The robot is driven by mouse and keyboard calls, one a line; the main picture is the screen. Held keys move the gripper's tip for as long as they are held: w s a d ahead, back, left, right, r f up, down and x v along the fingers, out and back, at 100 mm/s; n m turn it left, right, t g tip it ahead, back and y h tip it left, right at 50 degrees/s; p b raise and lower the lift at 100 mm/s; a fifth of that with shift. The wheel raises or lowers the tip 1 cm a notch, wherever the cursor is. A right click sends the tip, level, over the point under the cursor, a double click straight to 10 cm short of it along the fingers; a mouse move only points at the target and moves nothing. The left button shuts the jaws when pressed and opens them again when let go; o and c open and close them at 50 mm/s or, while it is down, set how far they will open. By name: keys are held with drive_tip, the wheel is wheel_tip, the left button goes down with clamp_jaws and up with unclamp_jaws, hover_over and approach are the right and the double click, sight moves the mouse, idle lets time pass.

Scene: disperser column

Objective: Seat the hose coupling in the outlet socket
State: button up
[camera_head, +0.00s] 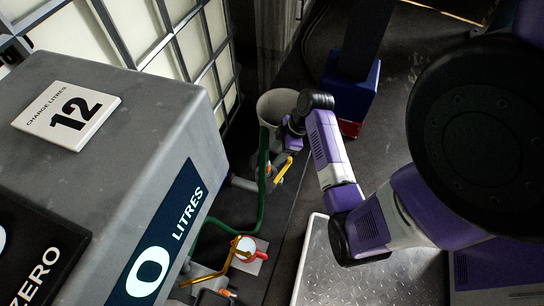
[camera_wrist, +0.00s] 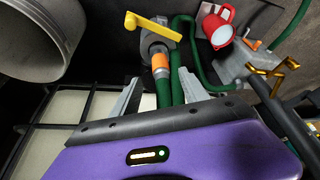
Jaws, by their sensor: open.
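My gripper (camera_wrist: 159,77) is open in the wrist view, with one grey finger on each side of the green hose (camera_wrist: 163,98). The orange collar of the hose coupling (camera_wrist: 160,63) lies between and just beyond the fingertips. It meets the grey outlet socket (camera_wrist: 157,42) below a yellow lever (camera_wrist: 158,23); I cannot tell whether it is fully seated. In the head view the coupling (camera_head: 268,170) shows as a small orange patch by the yellow lever (camera_head: 283,168), and my wrist hides most of the fingers.
A pale bucket (camera_head: 278,104) stands behind my wrist. A red-and-white fitting (camera_wrist: 217,26) and a grey valve with brass handles (camera_wrist: 250,66) lie to the right in the wrist view. The grey dispenser cabinet (camera_head: 150,110), reading 0 litres, fills the head view's left. A metal tread plate (camera_head: 345,278) lies in front.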

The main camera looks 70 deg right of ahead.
drive_tip(key=s+a+m+t+h, duration=0.2)
drive_tip(key=a+h, duration=0.2)
drive_tip(key=a, duration=1)
drive_tip(key=s+a+r+t+y, duration=0.1)
drive_tip(key=s+a+r+t, duration=0.1)
drive_tip(key=a+r, duration=0.3)
drive_tip(key=s+a+r+m+t, duration=0.1)
drive_tip(key=a+r+t, duration=0.3)
drive_tip(key=r, duration=0.8)
drive_tip(key=s+a+r+t+y, duration=0.1)
drive_tip(key=s+a+r+t, duration=0.1)
drive_tip(key=a+r, duration=0.4)
wheel_tip(320, 180, up, 3)
drive_tip(key=shift+s+a+f+m+t+y, duration=0.1)
drive_tip(key=shift+s+a+m+t+y, duration=0.2)
drive_tip(key=shift+s+m+t, duration=0.15)
wheel_tip(320, 180, up, 10)
drive_tip(key=p, duration=1)
drive_tip(key=shift+r, duration=0.2)
